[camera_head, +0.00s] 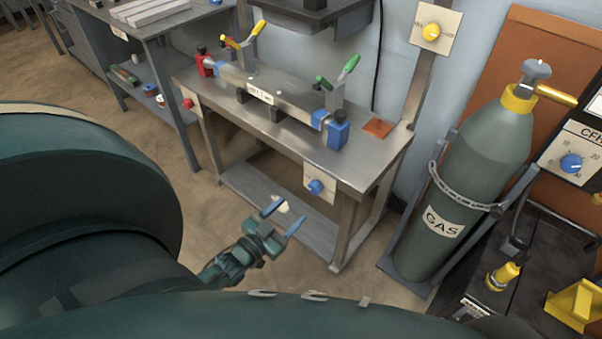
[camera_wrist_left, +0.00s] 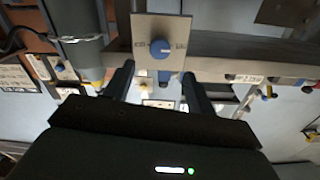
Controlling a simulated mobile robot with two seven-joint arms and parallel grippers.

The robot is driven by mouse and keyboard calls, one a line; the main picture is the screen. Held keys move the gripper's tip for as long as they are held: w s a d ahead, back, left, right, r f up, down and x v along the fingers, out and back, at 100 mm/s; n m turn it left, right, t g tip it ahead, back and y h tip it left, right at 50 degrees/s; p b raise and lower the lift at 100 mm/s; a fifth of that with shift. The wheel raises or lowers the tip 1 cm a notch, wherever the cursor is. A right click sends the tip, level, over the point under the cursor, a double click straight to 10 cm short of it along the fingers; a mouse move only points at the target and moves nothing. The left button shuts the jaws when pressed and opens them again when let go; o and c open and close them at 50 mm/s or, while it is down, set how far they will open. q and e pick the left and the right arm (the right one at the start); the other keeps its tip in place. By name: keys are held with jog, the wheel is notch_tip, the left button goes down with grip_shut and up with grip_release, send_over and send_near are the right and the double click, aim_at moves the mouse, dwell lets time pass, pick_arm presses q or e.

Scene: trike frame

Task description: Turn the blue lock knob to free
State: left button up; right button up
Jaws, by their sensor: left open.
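The blue lock knob (camera_head: 315,187) sits on a pale square plate (camera_head: 324,176) at the front edge of the metal bench. It also shows in the left wrist view (camera_wrist_left: 160,49), with small markings on either side that I cannot read. My left gripper (camera_head: 283,216) is open and empty, below and left of the knob in the head view, and apart from it. In the left wrist view its two fingers (camera_wrist_left: 157,80) reach up on either side below the plate. My right gripper is not in view.
The metal bench (camera_head: 215,100) carries a bar fixture with red and blue end blocks and clamps with yellow and green handles. A red knob (camera_head: 188,103) is on its left front. A gas cylinder (camera_head: 470,165) stands to the right. Floor is clear before the bench.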

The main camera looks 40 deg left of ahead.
pick_arm(q)
jog(key=shift+s+a, duration=0.15)
jog(key=shift+s, duration=1.95)
